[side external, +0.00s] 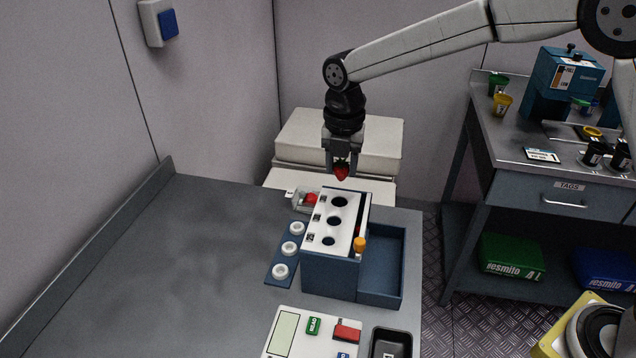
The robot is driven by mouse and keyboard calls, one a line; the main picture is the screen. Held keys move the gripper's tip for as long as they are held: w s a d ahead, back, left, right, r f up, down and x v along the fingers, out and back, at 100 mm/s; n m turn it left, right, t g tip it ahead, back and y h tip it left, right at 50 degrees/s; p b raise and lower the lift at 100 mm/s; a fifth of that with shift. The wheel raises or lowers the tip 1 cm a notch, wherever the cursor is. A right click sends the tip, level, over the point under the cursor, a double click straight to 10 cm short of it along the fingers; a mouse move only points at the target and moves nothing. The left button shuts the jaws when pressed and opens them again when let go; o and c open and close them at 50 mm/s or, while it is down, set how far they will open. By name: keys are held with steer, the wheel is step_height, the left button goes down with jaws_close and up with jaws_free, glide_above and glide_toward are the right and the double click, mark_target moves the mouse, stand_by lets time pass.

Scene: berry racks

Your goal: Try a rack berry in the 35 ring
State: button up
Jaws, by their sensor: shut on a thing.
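My gripper (342,165) points down and is shut on a red berry (341,173), held in the air above the far end of a blue box. The box has a white top plate (318,240) with three dark round holes of different sizes in a row: a far hole (339,202), a middle hole (334,221) and a near hole (328,241). Small marks beside the holes are too small to read, so I cannot tell which is the 35 ring. Another red thing, maybe a berry (311,198), sits in a small grey holder left of the box's far end.
A blue strip (275,272) with several white rings lies left of the box. An orange knob (360,244) stands at its right edge, beside an open blue bin (384,262). A white panel (285,332) and black tray (391,343) are in front. The table's left is clear.

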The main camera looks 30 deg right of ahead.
steer(key=shift+f, duration=0.3)
steer(key=shift+f, duration=2.85)
steer(key=o, duration=0.7)
steer(key=shift+r, duration=3.5)
